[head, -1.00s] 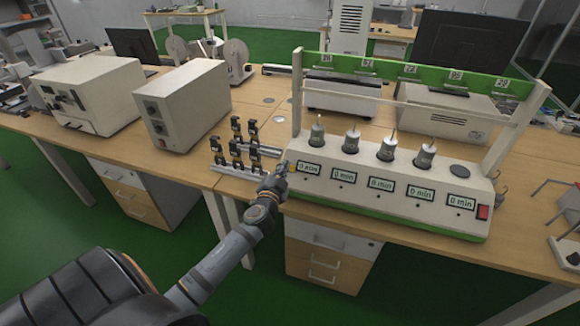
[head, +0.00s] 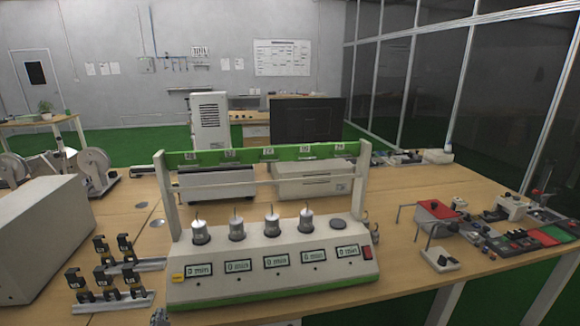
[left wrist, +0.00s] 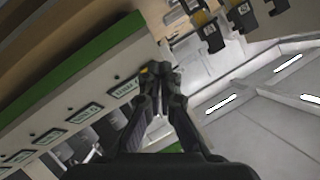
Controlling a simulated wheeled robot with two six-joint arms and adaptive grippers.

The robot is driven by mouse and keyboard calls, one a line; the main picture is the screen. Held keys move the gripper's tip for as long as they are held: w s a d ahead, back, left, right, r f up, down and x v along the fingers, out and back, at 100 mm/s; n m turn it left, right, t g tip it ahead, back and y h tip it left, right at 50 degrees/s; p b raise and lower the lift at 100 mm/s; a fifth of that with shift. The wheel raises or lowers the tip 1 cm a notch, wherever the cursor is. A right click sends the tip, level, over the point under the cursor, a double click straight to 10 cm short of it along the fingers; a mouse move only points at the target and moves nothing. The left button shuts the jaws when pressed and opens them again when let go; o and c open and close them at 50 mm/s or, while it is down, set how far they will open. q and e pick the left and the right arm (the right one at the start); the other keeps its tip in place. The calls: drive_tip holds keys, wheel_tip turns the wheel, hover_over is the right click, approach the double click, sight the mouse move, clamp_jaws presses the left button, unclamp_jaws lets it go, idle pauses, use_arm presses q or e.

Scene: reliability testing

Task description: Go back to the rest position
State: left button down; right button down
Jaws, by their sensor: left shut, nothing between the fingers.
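My left gripper (head: 160,316) shows only as a small dark tip at the bottom edge of the head view, just left of the tester's front corner. In the left wrist view its two dark fingers (left wrist: 157,72) are shut together with nothing between them. The white tester (head: 270,262) with its green base and several "0 min" displays stands on the wooden table. Its display panel (left wrist: 85,110) also shows in the left wrist view, close to the fingers. I cannot tell whether they touch it. My right gripper is in no view.
Several black clamps (head: 104,282) stand on metal rails left of the tester. A white box (head: 38,240) stands at the far left. Tools and small parts (head: 508,240) lie on the right. The tabletop (head: 440,187) behind the tester's right end has free room.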

use_arm(q)
drive_tip(key=s+d+f+g+h, duration=0.35)
drive_tip(key=s+d, duration=0.25)
drive_tip(key=s, duration=0.4)
drive_tip(key=s+d+f+g+h, duration=0.3)
drive_tip(key=s+d+g, duration=0.25)
drive_tip(key=s, duration=0.45)
drive_tip(key=s+a+f, duration=0.1)
drive_tip(key=s+f, duration=0.1)
drive_tip(key=f, duration=1.2)
drive_tip(key=s+a+f, duration=0.1)
drive_tip(key=a+f, duration=0.1)
drive_tip(key=f, duration=1.2)
drive_tip(key=s+f+g, duration=0.1)
drive_tip(key=s+f, duration=1.2)
drive_tip(key=s, duration=0.4)
drive_tip(key=shift+s+a+f+n+g+y+p, duration=0.2)
drive_tip(key=shift+a+f+n+g+y+p, duration=0.1)
drive_tip(key=shift+g+y+p, duration=0.1)
